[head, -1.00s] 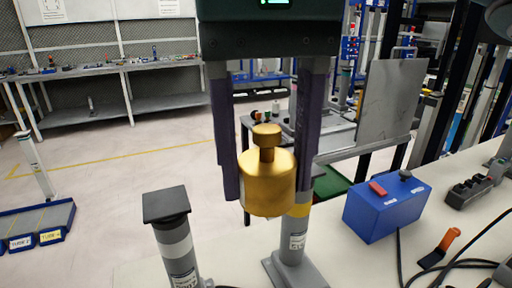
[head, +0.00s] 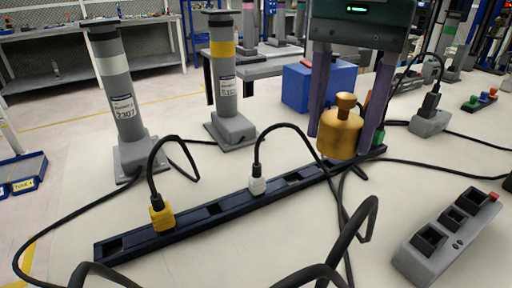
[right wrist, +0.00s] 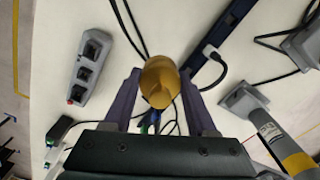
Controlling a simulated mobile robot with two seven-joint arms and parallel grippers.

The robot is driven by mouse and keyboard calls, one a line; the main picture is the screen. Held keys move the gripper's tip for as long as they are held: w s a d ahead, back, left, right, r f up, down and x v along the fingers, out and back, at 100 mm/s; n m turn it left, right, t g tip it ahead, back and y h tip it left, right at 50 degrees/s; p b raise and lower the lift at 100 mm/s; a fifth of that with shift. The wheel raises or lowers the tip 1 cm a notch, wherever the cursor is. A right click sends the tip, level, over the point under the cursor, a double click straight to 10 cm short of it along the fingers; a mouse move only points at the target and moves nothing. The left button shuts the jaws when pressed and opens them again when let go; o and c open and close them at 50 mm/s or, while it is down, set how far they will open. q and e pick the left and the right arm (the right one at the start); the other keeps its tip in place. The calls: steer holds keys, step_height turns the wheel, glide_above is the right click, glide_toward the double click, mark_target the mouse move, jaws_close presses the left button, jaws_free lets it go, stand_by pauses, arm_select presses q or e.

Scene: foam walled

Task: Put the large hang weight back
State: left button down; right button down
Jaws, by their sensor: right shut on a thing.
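The large hang weight (head: 340,135) is a gold cylinder with a narrow neck and a knob on top. My right gripper (head: 347,138) is shut on it, with a dark purple finger on each side, and holds it upright. In the head view it appears in front of the right end of a black socket strip. In the right wrist view the weight (right wrist: 160,82) shows between the two fingers (right wrist: 160,98), seen from above. Its underside is hidden. My left gripper is in neither view.
A black socket strip (head: 185,227) with a yellow plug (head: 161,216) and a white plug (head: 257,185) crosses the pale table. Two grey posts stand behind it, one white-banded (head: 118,100), one yellow-banded (head: 225,85). Loose black cables, a blue box (head: 300,85) and a grey socket block (head: 445,235) take up room.

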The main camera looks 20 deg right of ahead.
steer(key=b, duration=0.2)
glide_above(318, 225)
step_height(318, 225, down, 10)
steer(key=shift+r, duration=0.25)
step_height(318, 225, down, 4)
steer(key=shift+f+b, duration=0.1)
steer(key=shift+b, duration=0.6)
steer(key=shift+c, duration=1)
jaws_free()
